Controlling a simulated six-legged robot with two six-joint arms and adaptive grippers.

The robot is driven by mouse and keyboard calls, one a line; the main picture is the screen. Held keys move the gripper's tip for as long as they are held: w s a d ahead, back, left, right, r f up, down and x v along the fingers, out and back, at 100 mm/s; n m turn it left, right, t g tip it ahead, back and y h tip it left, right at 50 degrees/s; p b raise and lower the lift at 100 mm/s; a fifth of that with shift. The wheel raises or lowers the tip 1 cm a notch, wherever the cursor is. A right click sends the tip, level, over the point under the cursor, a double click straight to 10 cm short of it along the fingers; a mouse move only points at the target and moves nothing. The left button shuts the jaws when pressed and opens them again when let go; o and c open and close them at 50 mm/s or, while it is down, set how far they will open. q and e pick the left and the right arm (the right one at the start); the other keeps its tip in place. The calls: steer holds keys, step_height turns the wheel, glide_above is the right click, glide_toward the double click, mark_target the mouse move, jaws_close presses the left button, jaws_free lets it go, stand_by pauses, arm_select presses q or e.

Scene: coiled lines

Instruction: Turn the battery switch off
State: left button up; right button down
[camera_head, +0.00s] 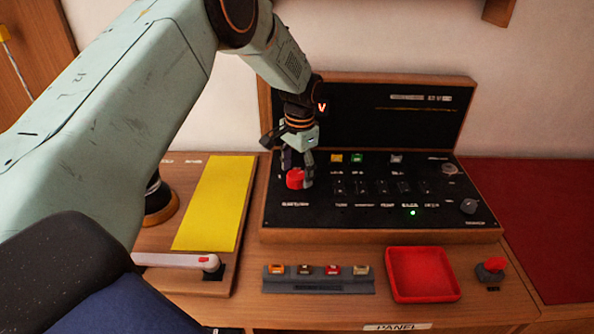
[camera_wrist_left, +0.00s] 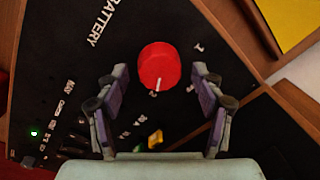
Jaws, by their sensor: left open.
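The battery switch is a round red knob (camera_head: 295,179) at the left end of the black panel (camera_head: 330,222). In the left wrist view the red knob (camera_wrist_left: 159,66) has a short white mark on its edge, and the word BATTERY shows beside it on the panel. My left gripper (camera_head: 297,170) is over the knob with its fingers pointing down. In the left wrist view the gripper (camera_wrist_left: 158,85) is open, one finger on each side of the knob, with a visible gap to both. My right gripper is not in view.
A green light (camera_head: 413,212) is lit on the panel among several dark switches. A yellow sheet (camera_head: 215,203) lies left of the panel. In front are a grey rack (camera_head: 318,287) with several small coloured pieces, a red tray (camera_head: 423,275) and another red knob (camera_head: 495,264).

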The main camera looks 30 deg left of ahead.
arm_select(q)
steer(key=shift+f, duration=0.25)
steer(key=shift+s+r, duration=0.1)
steer(key=shift+s, duration=0.05)
steer(key=shift+d, duration=0.1)
steer(key=shift+w, duration=0.2)
steer(key=c, duration=1.2)
steer(key=shift+o, duration=0.2)
